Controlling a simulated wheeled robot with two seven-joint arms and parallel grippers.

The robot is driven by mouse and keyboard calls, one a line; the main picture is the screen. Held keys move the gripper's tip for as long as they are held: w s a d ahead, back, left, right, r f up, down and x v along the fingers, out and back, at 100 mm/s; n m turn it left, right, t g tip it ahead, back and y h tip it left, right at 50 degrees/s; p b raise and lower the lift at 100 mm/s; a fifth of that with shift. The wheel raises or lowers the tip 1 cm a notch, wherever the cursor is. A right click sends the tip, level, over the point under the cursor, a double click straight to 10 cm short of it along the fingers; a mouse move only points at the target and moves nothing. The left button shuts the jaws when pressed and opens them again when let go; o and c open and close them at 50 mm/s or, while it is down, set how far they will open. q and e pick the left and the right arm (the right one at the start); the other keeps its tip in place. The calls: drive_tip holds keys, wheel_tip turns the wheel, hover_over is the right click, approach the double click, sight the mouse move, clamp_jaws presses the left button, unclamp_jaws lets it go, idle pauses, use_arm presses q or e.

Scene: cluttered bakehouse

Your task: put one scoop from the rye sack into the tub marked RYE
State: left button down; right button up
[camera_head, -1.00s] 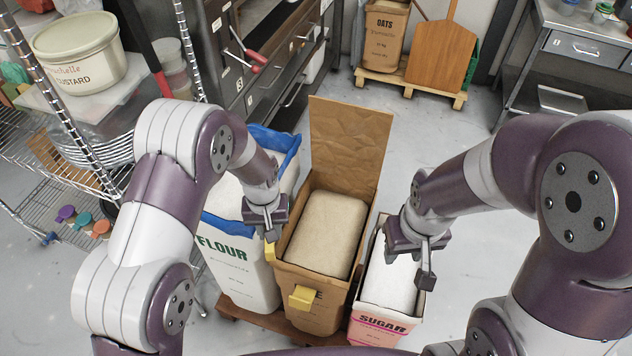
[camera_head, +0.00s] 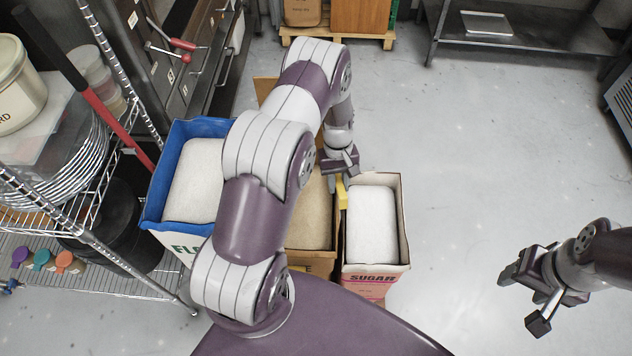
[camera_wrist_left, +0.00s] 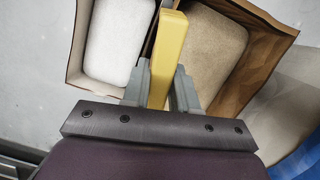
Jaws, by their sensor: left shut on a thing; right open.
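The rye sack (camera_head: 315,262) is the brown middle sack, open at the top, with pale grain inside; my left arm covers much of it. In the wrist view its brown wall (camera_wrist_left: 268,50) is at the right. My left gripper (camera_head: 340,174) is over the border between the rye and sugar sacks, shut on a yellow scoop handle (camera_head: 341,192). The handle (camera_wrist_left: 168,55) also shows upright between the fingers in the wrist view; the scoop's bowl cannot be made out. My right gripper (camera_head: 524,298) is open and empty over bare floor at the right. No tub marked RYE is seen.
A flour bin (camera_head: 158,195) with a blue rim stands left of the rye sack, a sugar sack (camera_head: 375,268) right of it. A wire shelf (camera_head: 120,135) with plates and a white tub (camera_head: 18,90) is at the left. The floor (camera_head: 480,150) at the right is clear.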

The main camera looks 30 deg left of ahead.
use_arm(q)
drive_tip(key=s+a+f+n+h+p, duration=0.1)
drive_tip(key=s+a+f+n+h, duration=0.2)
drive_tip(key=a, duration=0.5)
wheel_tip(320, 180, down, 14)
drive_tip(key=s+n+y+b, duration=0.1)
drive_tip(key=b, duration=1.1)
drive_tip(key=shift+f+n, duration=0.15)
drive_tip(key=shift+n, duration=0.15)
use_arm(e)
wheel_tip(320, 180, down, 10)
drive_tip(key=shift+a, duration=0.15)
use_arm(q)
drive_tip(key=shift+s+d, duration=0.1)
